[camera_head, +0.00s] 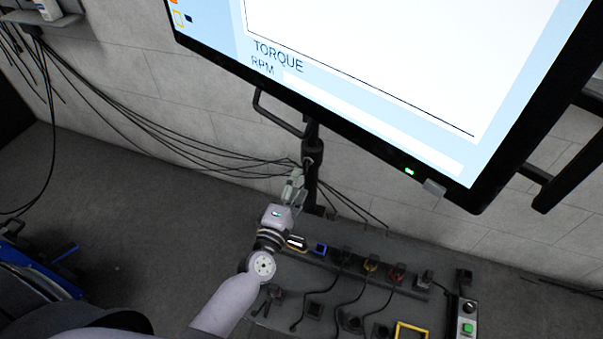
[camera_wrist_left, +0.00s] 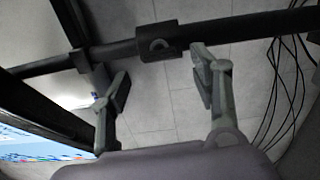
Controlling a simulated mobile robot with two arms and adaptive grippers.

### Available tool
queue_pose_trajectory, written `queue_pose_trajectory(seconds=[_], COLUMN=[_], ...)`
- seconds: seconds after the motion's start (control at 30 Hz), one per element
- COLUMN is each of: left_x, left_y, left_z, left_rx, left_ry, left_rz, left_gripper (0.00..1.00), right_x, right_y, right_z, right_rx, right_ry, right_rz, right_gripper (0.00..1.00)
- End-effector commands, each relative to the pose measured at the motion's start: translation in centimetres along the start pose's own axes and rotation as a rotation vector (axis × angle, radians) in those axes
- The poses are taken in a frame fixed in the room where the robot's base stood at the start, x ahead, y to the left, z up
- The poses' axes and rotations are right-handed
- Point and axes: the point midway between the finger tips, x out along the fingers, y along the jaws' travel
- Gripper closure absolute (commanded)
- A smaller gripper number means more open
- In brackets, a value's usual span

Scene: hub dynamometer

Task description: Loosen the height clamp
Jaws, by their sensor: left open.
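The height clamp shows in the left wrist view as a dark block-shaped collar (camera_wrist_left: 157,42) with a small curved part on its face, set around the dark pole (camera_wrist_left: 220,33). In the head view the pole (camera_head: 311,190) stands below the screen, with a thicker collar (camera_head: 312,150) on it. My left gripper (camera_head: 297,178) is just left of the pole, below that collar. In the left wrist view its two fingers (camera_wrist_left: 158,80) are apart with nothing between them. The collar lies beyond the gap, and contact does not show. My right gripper is in neither view.
A large screen (camera_head: 360,60) hangs over the scene, with a black handle (camera_head: 277,113) under its edge. Loose cables (camera_head: 130,112) run along the wall to the pole. A grey panel (camera_head: 390,262) with plugs, cables and a green button (camera_head: 467,328) lies at the lower right.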

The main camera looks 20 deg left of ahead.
Motion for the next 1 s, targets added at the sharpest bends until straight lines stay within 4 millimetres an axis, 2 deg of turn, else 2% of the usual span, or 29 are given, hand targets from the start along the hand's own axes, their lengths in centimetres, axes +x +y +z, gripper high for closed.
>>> queue_pose_trajectory(seconds=[0.1,0.33,0.5,1.0], left_x=[-2.7,-5.9,-6.6,-6.5], left_y=[-0.1,-0.1,0.0,0.0], left_z=[-0.1,0.0,0.0,0.0], left_rx=[0.001,0.000,0.000,0.000], left_ry=[0.000,-0.001,0.000,0.000], left_rz=[-0.003,-0.002,0.000,0.000], left_gripper=[0.43,0.43,0.43,0.43], right_x=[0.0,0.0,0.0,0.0], right_y=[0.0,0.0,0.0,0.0], right_z=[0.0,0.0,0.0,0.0], right_rx=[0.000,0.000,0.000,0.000], right_ry=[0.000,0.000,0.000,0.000], right_rz=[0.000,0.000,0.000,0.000], right_gripper=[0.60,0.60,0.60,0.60])
